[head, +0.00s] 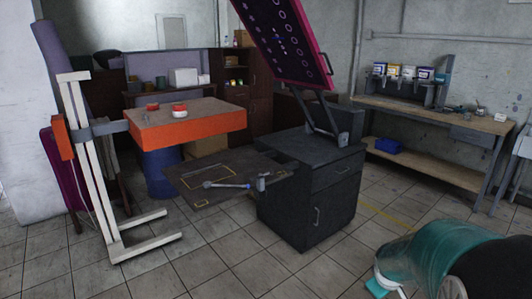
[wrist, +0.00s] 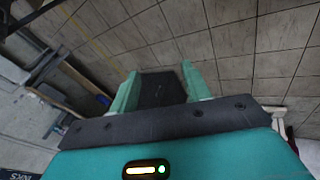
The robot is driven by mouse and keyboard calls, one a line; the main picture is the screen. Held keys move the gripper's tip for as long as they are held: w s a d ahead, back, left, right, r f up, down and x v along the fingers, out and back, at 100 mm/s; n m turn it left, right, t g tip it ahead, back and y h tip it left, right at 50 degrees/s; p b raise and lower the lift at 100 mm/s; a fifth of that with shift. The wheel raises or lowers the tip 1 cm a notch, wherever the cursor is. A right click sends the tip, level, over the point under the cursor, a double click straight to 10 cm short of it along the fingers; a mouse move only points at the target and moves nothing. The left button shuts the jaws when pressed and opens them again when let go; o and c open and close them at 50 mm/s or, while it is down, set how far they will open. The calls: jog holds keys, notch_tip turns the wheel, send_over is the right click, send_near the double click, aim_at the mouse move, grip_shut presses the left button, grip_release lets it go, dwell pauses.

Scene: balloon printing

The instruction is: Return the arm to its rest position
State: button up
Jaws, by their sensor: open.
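In the wrist view my gripper (wrist: 160,75) shows its two teal fingers spread apart. A dark patch shows between them, and I cannot tell what it is. No object is seen held. Beyond the fingers is tiled floor. In the head view part of my teal arm (head: 428,258) is at the lower right, low over the floor and apart from the furniture. I cannot make out my fingertips there.
A dark cabinet (head: 310,205) carries a raised pink-framed screen (head: 285,38) and a low flat platen (head: 222,170). An orange-sided table (head: 190,124) on a white stand is at left. A workbench (head: 430,112) with several tubs stands at right. Foreground floor (head: 235,268) is clear.

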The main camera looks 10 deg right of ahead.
jog(key=s+a+r+m+y, duration=0.1)
jog(key=s+a+r+m, duration=0.1)
jog(key=s+a+r, duration=0.5)
jog(key=s+a+r+m+t+y, duration=0.1)
jog(key=s+a+r, duration=0.6)
jog(key=a, duration=0.7)
jog(key=shift+s+r+m+y, duration=0.4)
jog(key=shift+r+y, duration=0.25)
jog(key=shift+y, duration=0.05)
